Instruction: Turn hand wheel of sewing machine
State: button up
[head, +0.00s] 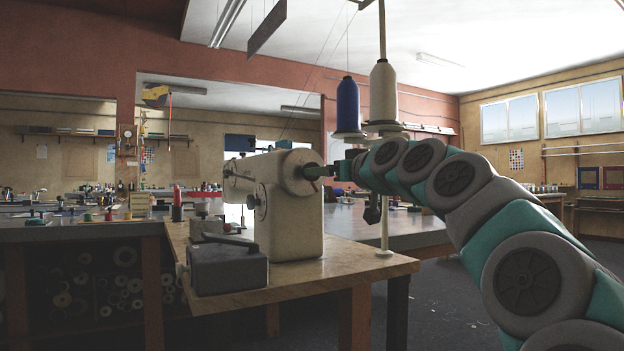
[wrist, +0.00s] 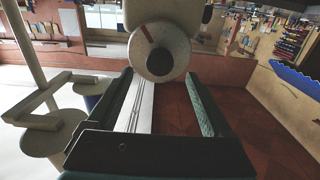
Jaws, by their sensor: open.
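The cream sewing machine (head: 290,215) stands on a wooden table (head: 345,268) in the head view. Its round hand wheel (head: 298,180) is on the machine's right end. In the wrist view the pale hand wheel (wrist: 143,40) shows a red mark and a grey centre knob (wrist: 160,62). My gripper (head: 324,171) points left at the wheel, at its height. In the wrist view my gripper (wrist: 158,76) is open, its fingertips on either side of the knob. In the head view the fingertips partly hide the wheel's face.
A blue thread cone (head: 348,105) and a white thread cone (head: 383,92) stand on a pole just above my arm. A grey box (head: 228,268) sits at the table's front left. Grey workbenches (head: 75,228) lie behind. Open floor (head: 445,305) shows on the right.

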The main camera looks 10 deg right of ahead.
jog(key=shift+p+x, duration=0.5)
jog(key=shift+x, duration=3.45)
jog(key=c, duration=1.3)
jog(key=shift+c, duration=0.2)
